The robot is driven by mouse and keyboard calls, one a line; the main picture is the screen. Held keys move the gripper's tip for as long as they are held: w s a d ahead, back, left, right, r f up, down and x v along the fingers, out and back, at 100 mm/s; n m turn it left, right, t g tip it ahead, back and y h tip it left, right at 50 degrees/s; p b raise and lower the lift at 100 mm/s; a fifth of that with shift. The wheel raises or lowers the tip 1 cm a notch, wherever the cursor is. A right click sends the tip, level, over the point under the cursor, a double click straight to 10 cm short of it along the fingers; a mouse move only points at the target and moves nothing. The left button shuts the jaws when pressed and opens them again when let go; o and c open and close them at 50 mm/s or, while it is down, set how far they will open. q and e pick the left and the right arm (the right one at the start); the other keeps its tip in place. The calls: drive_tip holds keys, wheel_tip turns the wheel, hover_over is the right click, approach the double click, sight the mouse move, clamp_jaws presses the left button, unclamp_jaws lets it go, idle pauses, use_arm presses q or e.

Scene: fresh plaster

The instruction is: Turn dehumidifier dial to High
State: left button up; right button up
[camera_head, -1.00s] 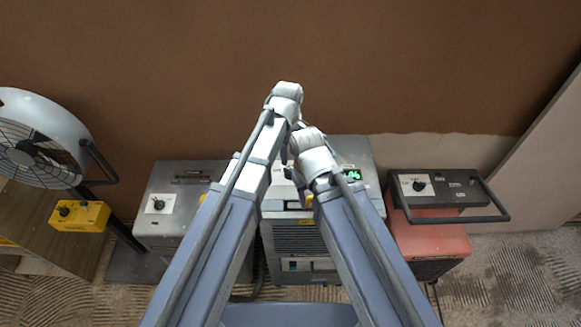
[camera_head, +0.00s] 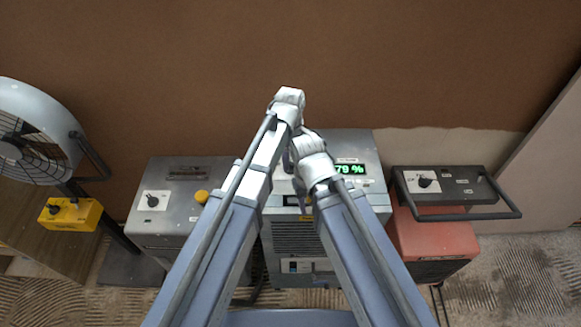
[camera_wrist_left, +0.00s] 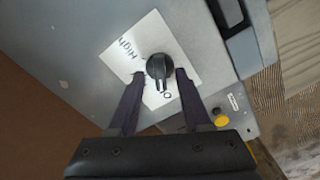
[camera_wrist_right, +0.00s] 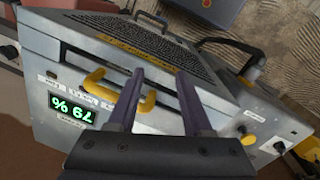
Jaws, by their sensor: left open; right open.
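The dehumidifier (camera_head: 350,200) is the grey middle unit with a green display (camera_head: 349,170) reading 79 %. Its top is partly hidden behind my arms in the head view. In the left wrist view a black dial (camera_wrist_left: 159,67) sits on a white label (camera_wrist_left: 126,46); "High" is printed at its upper left, and other lettering is partly hidden below. My left gripper (camera_wrist_left: 158,74) is open, one finger on either side of the dial; contact is unclear. My right gripper (camera_wrist_right: 160,74) is open and empty, near a yellow handle (camera_wrist_right: 96,80) on the display unit.
A grey unit (camera_head: 160,222) with a dial and yellow knob stands left. A red unit (camera_head: 430,238) with a black top and bar handle stands right. A fan (camera_head: 35,125) and yellow control box (camera_head: 70,214) are far left. The brown wall is close behind.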

use_arm(q)
drive_tip(key=shift+f+b, duration=0.35)
drive_tip(key=shift+f, duration=0.35)
clamp_jaws()
